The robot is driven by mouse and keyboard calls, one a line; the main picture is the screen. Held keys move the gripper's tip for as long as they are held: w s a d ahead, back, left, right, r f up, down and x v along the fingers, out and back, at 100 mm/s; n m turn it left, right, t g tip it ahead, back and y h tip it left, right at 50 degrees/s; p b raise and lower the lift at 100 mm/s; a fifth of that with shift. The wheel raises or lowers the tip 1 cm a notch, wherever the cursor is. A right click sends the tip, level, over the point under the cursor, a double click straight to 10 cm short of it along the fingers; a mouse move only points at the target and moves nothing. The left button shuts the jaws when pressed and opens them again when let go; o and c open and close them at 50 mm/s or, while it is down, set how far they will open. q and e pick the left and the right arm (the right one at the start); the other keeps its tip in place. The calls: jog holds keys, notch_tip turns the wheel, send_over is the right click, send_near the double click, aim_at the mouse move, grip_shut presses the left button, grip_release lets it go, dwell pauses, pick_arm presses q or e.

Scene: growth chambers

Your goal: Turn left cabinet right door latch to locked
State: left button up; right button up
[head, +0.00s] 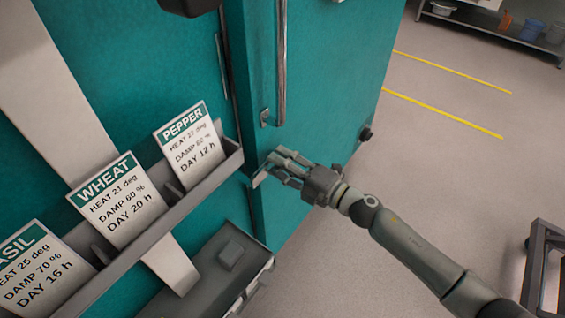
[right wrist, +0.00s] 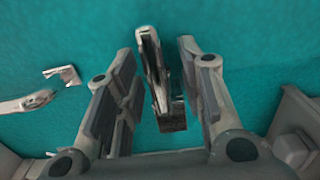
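The teal cabinet door (head: 330,80) carries a long vertical metal handle (head: 281,60). My right gripper (head: 276,168) is at the door's lower part, below the handle, and hides most of the latch in the head view. In the right wrist view, the narrow grey metal latch (right wrist: 154,75) stands out from the teal face between the two fingers of my right gripper (right wrist: 165,88). The fingers are apart, with a gap showing on each side of the latch. The curved end of the handle (right wrist: 38,98) shows to the left. My left gripper is not in view.
A grey rack on the cabinet front holds a PEPPER card (head: 188,145), a WHEAT card (head: 118,200) and another card (head: 38,270). A dark grey box (head: 225,265) sits below. Open floor with yellow lines (head: 450,72) lies right. A dark frame (head: 540,265) stands lower right.

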jog(key=v, duration=1.2)
dwell(0.4)
